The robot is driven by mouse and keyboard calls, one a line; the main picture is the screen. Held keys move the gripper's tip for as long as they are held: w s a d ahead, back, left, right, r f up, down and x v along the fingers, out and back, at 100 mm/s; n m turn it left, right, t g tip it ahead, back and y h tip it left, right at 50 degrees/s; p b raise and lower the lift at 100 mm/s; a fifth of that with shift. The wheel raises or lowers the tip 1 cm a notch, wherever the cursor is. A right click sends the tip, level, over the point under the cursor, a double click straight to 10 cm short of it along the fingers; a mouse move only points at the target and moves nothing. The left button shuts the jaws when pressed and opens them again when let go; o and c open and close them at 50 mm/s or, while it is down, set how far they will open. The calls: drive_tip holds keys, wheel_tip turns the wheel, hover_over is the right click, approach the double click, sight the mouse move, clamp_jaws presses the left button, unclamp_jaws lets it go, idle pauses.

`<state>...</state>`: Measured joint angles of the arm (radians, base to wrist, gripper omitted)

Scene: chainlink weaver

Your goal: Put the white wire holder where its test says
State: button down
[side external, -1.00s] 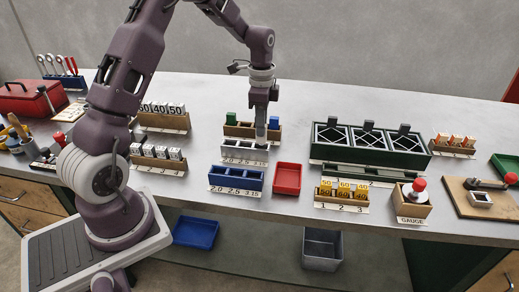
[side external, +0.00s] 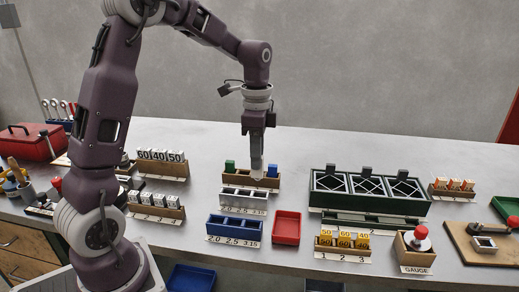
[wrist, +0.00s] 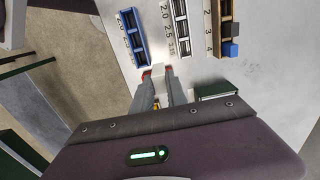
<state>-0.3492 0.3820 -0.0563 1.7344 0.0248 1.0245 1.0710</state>
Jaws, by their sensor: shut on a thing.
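My gripper (side external: 257,160) points down and hangs above the white-labelled three-slot tray (side external: 232,193) and in front of the wooden rack (side external: 264,182), from this angle. In the wrist view my gripper (wrist: 155,82) is shut on a small white block (wrist: 158,69), apparently the white wire holder, at its fingertips. The block is partly hidden by the fingers, and its markings cannot be read. The three-slot tray (wrist: 181,30) carries labels reading 2.0, 2.5 and 3.15. The gauge block (side external: 414,250) with a red knob stands at the right.
A blue tray (side external: 235,236) with similar labels and a red tray (side external: 286,228) lie nearer the front edge. Green (side external: 230,166) and blue (side external: 272,171) blocks stand in the wooden rack. A dark green sectioned box (side external: 322,203) and yellow numbered blocks (side external: 344,239) are to the right.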

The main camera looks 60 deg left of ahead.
drive_tip(key=s+d, duration=0.4)
drive_tip(key=shift+a+f, duration=0.15)
drive_tip(key=shift+f, duration=3.25)
drive_tip(key=shift+a+f, duration=0.15)
drive_tip(key=shift+f, duration=3.25)
drive_tip(key=c, duration=1.3)
unclamp_jaws()
drive_tip(key=shift+o, duration=0.2)
drive_tip(key=shift+r, duration=0.1)
wheel_tip(320, 180, up, 7)
